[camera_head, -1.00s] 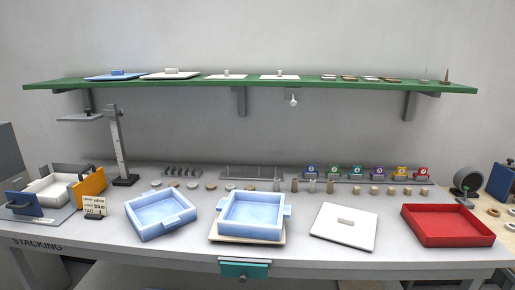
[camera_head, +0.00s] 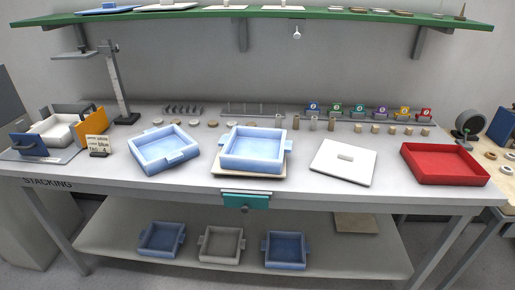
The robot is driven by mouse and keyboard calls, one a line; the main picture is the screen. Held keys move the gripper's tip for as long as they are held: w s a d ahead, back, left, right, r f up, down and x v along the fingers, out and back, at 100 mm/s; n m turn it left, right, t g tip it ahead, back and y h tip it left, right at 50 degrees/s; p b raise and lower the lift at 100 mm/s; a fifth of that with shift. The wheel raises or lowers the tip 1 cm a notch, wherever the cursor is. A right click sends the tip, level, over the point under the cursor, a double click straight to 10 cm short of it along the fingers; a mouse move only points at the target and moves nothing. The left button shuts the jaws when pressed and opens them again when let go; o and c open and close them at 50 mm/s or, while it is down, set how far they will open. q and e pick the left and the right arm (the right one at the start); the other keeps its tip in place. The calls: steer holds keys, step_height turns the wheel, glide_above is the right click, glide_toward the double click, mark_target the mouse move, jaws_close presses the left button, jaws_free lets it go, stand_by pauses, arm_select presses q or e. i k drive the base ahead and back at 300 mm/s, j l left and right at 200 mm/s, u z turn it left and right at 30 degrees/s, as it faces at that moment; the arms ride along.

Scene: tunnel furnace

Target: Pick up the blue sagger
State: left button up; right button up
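Two light blue saggers with side handles are on the table. One blue sagger (camera_head: 163,150) sits turned at an angle, left of the middle. Another blue sagger (camera_head: 253,150) stands on a pale board (camera_head: 222,170) at the middle front. On the lower shelf, two darker blue saggers stand, one at the left (camera_head: 162,239) and one at the right (camera_head: 286,250), with a grey sagger (camera_head: 222,244) between them. Neither of my grippers is in view.
A white lid (camera_head: 343,163) and a red tray (camera_head: 444,164) lie to the right on the table (camera_head: 310,190). A tag card (camera_head: 97,146) and a stacking fixture (camera_head: 55,133) are at the left.

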mark_target(255, 149)
steer(key=z, duration=0.25)
steer(key=j+z, duration=0.8)
steer(key=z, duration=0.15)
steer(key=j+z, duration=0.2)
steer(key=j, duration=0.35)
steer(key=k+j+z, duration=0.2)
steer(key=j, duration=0.3)
steer(key=k+j, duration=0.1)
steer(key=j, duration=0.3)
steer(key=k+j, duration=0.1)
steer(key=j, duration=0.7)
steer(key=k+j, duration=0.15)
steer(key=j, duration=0.25)
